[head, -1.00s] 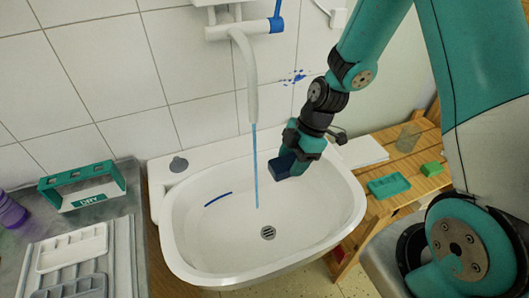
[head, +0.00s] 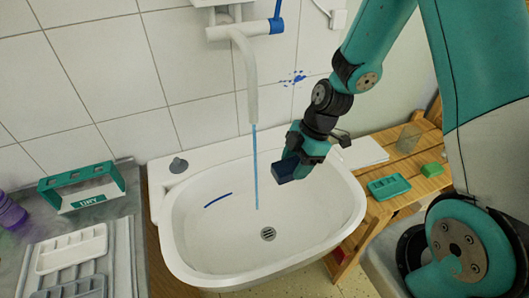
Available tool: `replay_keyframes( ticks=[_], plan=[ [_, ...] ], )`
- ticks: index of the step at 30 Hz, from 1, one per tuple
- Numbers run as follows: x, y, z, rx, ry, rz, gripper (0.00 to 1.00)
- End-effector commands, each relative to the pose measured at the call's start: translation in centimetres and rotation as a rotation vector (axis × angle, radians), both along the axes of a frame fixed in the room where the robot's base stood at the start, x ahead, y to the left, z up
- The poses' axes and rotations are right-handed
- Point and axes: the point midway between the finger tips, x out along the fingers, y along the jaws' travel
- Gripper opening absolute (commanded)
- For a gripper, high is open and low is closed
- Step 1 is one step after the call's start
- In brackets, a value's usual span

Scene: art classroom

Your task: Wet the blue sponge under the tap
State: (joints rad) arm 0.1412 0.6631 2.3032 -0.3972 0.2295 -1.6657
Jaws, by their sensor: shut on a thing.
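The blue sponge (head: 285,170) is dark blue and hangs over the right part of the white sink basin. My gripper (head: 295,160) is shut on it, and the fingers are partly hidden behind the sponge and wrist. The white tap (head: 248,75) with a blue handle is on the tiled wall. A thin blue stream of water (head: 256,165) runs from its spout into the basin. The sponge is to the right of the stream, apart from it. The sink (head: 190,235) has a round drain near the bottom.
A wooden bench (head: 375,213) at right holds a teal dish (head: 389,187), a green block (head: 432,169) and a clear glass (head: 408,138).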

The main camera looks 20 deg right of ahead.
Motion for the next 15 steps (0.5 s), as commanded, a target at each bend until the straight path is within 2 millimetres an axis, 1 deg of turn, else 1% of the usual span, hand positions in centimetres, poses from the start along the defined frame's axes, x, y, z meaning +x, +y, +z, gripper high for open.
replay_keyframes(
  ticks=[12,15],
  plan=[
    [-0.01,0.01,0.01,0.0,0.0,0.0,0.33],
    [-0.29,-0.13,0.35,0.0,0.0,-0.001,0.33]
  ],
)
